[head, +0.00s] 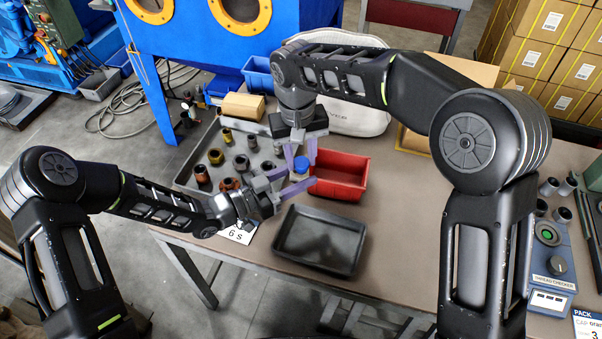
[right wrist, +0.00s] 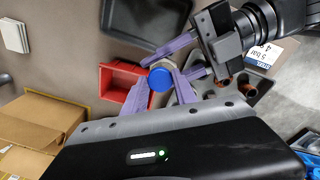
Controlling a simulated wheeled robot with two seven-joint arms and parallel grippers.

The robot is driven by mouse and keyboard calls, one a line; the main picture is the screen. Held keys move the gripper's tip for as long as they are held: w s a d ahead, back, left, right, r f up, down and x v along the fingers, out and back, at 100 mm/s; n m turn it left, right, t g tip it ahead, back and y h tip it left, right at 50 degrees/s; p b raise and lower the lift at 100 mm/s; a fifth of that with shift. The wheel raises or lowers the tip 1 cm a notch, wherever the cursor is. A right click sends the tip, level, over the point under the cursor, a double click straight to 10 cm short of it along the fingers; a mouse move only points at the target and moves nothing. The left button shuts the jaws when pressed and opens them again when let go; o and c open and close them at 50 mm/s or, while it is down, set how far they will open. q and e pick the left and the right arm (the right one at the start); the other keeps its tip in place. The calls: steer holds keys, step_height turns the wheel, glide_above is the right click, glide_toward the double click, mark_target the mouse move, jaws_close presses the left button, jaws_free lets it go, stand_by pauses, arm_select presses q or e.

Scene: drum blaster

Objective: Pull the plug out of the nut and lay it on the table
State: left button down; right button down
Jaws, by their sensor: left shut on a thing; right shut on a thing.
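The blue plug (head: 301,164) shows between the purple fingers of my right gripper (head: 301,158), which reaches down from above and is shut on it. In the right wrist view the plug (right wrist: 160,79) is a round blue cap at the fingertips. My left gripper (head: 288,182) comes in from the left, its purple fingers shut around the nut just below the plug. The nut is mostly hidden by fingers and plug; a greyish edge shows in the right wrist view (right wrist: 160,66). I cannot tell whether plug and nut are still joined. Both are above the table (head: 400,220).
A red bin (head: 342,190) stands just right of the grippers. An empty black tray (head: 318,241) lies in front. A grey tray (head: 190,160) with several metal fittings is at the left. A cardboard box (head: 243,106) lies behind it. The table is clear right of the black tray.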

mark_target(304, 159)
steer(key=shift+r, duration=1.3)
arm_select(q)
steer(key=shift+d+r, duration=0.15)
arm_select(e)
steer(key=shift+r, duration=2.2)
